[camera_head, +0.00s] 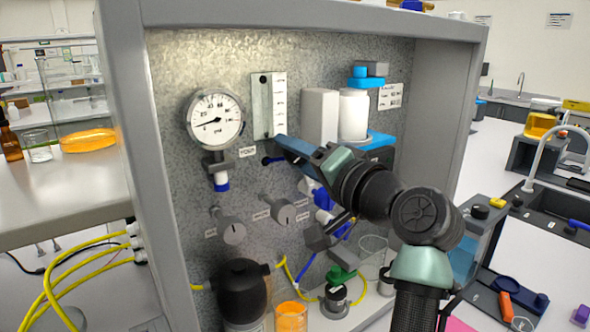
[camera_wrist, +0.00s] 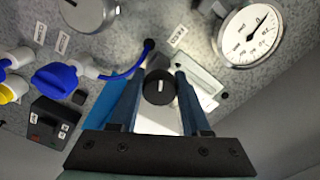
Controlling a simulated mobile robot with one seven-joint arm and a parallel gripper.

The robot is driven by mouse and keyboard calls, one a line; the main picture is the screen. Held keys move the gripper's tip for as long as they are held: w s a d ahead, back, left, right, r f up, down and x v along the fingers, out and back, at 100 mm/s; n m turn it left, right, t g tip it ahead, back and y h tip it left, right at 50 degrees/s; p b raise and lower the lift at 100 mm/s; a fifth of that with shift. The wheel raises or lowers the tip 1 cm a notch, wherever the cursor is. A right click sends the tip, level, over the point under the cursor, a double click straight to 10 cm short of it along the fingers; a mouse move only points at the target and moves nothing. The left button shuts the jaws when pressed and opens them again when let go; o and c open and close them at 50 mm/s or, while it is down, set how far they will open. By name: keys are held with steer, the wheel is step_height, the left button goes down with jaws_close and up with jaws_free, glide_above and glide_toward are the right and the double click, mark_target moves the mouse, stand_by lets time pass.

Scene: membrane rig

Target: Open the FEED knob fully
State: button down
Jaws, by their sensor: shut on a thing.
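In the wrist view a round black knob (camera_wrist: 158,88) with a short white mark sits between my fingertips. The mark stands nearly upright in that picture. My gripper (camera_wrist: 158,78) is shut on this knob. In the head view my gripper (camera_head: 280,146) reaches the panel just below the flow meter (camera_head: 268,104), and its fingers hide the knob. A small label (camera_head: 247,152) is left of it; I cannot read whether it says FEED. Two grey knobs (camera_head: 231,226) (camera_head: 283,210) sit lower on the panel, clear of my gripper.
A pressure gauge (camera_head: 215,119) is up and left of my gripper. Blue valves (camera_wrist: 56,78) and a blue tube (camera_wrist: 128,70) lie close by in the wrist view. A white canister (camera_head: 353,115) is to the right. Grey side walls (camera_head: 135,165) frame the panel.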

steer(key=n+b, duration=0.1)
steer(key=n, duration=0.1)
steer(key=n+b, duration=0.3)
steer(key=n, duration=0.1)
steer(key=shift+d+f+b, duration=0.1)
steer(key=shift+f+b, duration=0.15)
steer(key=shift+b, duration=0.15)
steer(key=n+b, duration=0.3)
steer(key=n, duration=0.2)
steer(key=shift+w+r, duration=0.1)
steer(key=shift+n, duration=0.4)
steer(key=shift+c, duration=2.1)
jaws_free()
steer(key=shift+d, duration=0.1)
steer(key=b+v, duration=0.2)
steer(key=v, duration=1.1)
